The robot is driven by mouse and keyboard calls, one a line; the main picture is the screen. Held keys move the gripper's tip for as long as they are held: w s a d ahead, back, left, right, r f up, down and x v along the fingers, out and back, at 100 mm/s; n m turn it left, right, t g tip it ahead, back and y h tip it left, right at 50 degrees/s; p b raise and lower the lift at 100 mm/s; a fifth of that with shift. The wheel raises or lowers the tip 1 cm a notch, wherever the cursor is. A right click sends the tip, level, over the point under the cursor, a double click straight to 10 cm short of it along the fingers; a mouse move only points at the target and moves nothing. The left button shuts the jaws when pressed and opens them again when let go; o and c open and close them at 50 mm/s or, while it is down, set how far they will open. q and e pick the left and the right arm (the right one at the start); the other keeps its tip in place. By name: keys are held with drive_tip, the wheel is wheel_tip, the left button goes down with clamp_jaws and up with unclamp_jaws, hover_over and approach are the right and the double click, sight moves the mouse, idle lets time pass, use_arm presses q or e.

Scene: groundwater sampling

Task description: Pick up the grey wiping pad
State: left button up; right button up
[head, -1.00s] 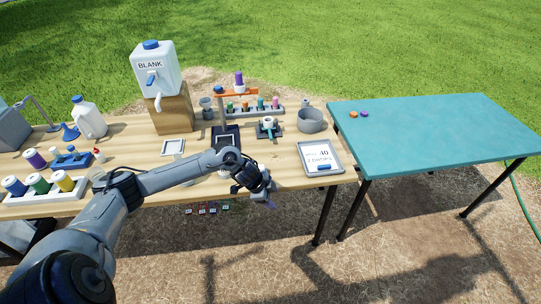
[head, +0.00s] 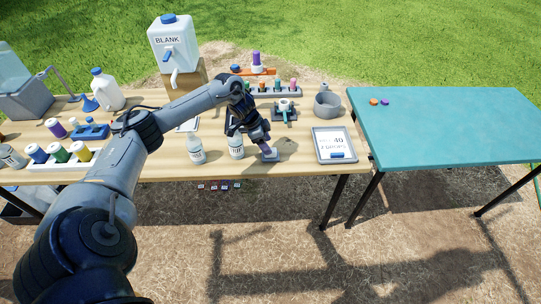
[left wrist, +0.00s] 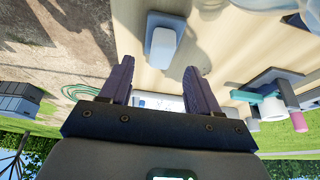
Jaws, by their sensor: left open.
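The grey wiping pad (left wrist: 163,46) appears as a small pale grey block on a darker grey holder (left wrist: 150,29) in the left wrist view. In the head view the holder and pad (head: 270,155) show small near the table's front edge, partly behind my gripper. My left gripper (head: 263,145) points down just above it, open and empty. In the left wrist view its two purple-grey fingers (left wrist: 158,68) are spread, with the pad ahead of and between their tips. I see no contact. My right gripper is not in view.
Two clear bottles (head: 196,150) (head: 236,147) stand left of the gripper. A clipboard tray (head: 319,131) lies to the right, with a grey pot (head: 327,105) behind it. A teal table (head: 450,125) stands at the right, mostly bare.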

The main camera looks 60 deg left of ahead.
use_arm(q)
drive_tip(key=b+x, duration=0.1)
drive_tip(key=x, duration=0.4)
drive_tip(key=shift+a+f+b, duration=0.1)
drive_tip(key=shift+b, duration=0.25)
drive_tip(key=shift+s, duration=0.1)
drive_tip(key=c, duration=1)
